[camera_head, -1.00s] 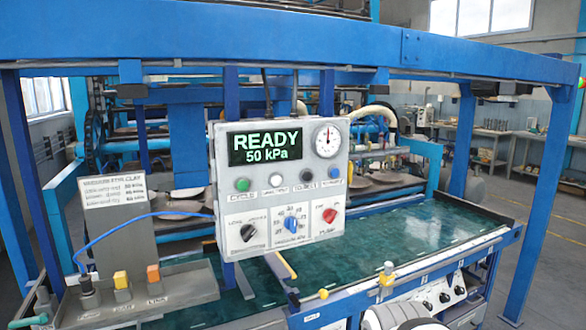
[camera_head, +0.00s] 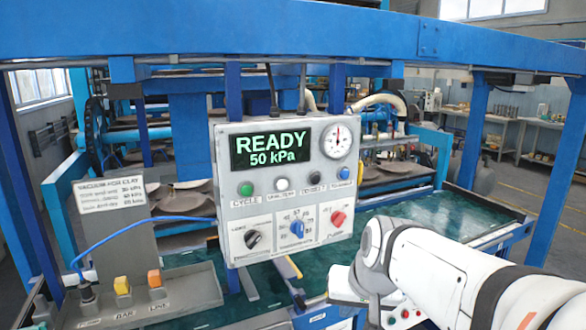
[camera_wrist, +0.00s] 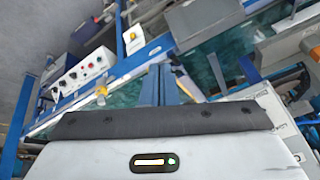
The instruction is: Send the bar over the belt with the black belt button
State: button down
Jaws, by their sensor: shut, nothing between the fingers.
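The black belt button (camera_head: 315,178) is on the front of the grey control box (camera_head: 228,190), third in a row with a green, a white and a blue button. The box's screen (camera_head: 268,147) reads READY 50 kPa. The green belt (camera_head: 385,219) lies behind and below the box. I cannot pick out the bar with certainty. My gripper (camera_wrist: 157,70) shows in the wrist view with its fingers together and empty, apart from the button. In the head view my arm is at the lower right, and the fingertips cannot be made out.
Under the buttons are a black knob (camera_head: 252,239), a blue knob (camera_head: 297,229) and a red knob (camera_head: 338,218). A grey tray (camera_head: 190,291) with orange switches stands at the lower left, with a blue hose (camera_head: 140,223). A blue beam (camera_head: 300,38) crosses above the box.

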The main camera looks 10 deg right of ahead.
aim_at(323, 180)
jog(key=w+d+r+m+t+p, duration=0.2)
jog(key=w+r+m+t+p, duration=0.1)
jog(key=w+r, duration=1)
notch_tip(323, 180, up, 3)
jog(key=shift+d+f+t+y+p, duration=0.15)
jog(key=shift+t+y+p, duration=0.25)
jog(key=shift+p, duration=0.25)
jog(key=shift+w, duration=0.25)
jog(key=shift+w+a+p, duration=0.45)
jog(key=shift+w+p, duration=0.2)
jog(key=shift+w, duration=0.7)
jog(key=shift+w+a+p, duration=0.5)
jog(key=shift+w+p, duration=0.1)
jog(key=shift+w, duration=0.75)
jog(key=shift+w+a+p, duration=0.45)
jog(key=shift+w+p, duration=0.2)
jog(key=shift+w, duration=0.7)
jog(key=shift+w+a, duration=0.15)
jog(key=shift+w, duration=0.35)
